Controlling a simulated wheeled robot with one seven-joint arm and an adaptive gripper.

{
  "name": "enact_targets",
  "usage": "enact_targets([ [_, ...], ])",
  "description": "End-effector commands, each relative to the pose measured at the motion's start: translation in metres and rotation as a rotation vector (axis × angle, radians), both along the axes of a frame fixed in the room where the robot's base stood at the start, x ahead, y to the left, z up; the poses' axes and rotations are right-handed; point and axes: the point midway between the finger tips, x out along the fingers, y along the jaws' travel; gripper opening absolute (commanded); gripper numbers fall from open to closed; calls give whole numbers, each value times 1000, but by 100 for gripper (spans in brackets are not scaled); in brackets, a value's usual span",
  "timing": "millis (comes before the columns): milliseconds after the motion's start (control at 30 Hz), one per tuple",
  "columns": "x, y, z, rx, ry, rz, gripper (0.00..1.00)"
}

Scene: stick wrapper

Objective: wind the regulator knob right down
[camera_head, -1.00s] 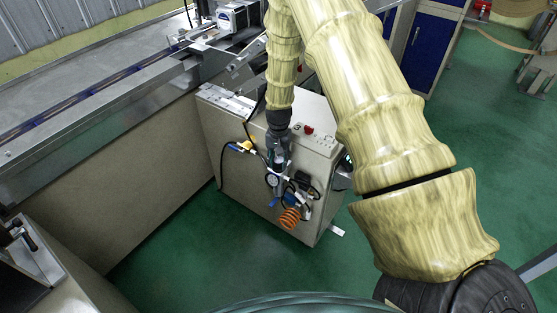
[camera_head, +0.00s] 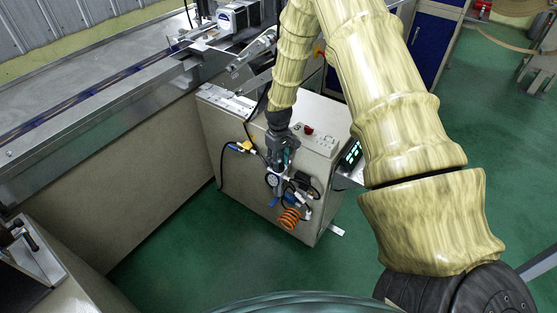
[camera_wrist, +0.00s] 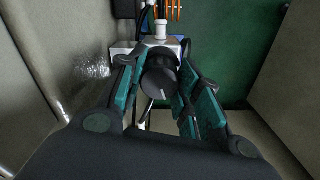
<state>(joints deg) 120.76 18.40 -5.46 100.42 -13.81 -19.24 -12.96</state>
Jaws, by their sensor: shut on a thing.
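The regulator knob (camera_wrist: 160,77) is a dark round knob with a pale line on its face, in the middle of the wrist view. My gripper (camera_wrist: 159,82) is around it from above, shut on it with a finger on each side. In the head view my gripper (camera_head: 279,158) points down at the regulator assembly on the side of the pale cabinet (camera_head: 232,178). The gauge (camera_head: 271,180) shows just below the gripper. The knob itself is hidden by the gripper in the head view.
An orange coiled hose (camera_head: 289,218) hangs below the regulator, with blue fittings and black cables close around it. A red button (camera_head: 308,130) sits on the cabinet top. A long conveyor bench (camera_head: 110,110) stands at left. Green floor (camera_head: 180,270) is clear in front.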

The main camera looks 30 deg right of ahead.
Motion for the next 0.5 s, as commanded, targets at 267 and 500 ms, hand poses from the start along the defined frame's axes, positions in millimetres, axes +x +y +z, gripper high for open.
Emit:
enact_targets([
  [267,2,-1,1,-1,-3,233,10],
  [500,1,-1,1,-2,-2,378,10],
])
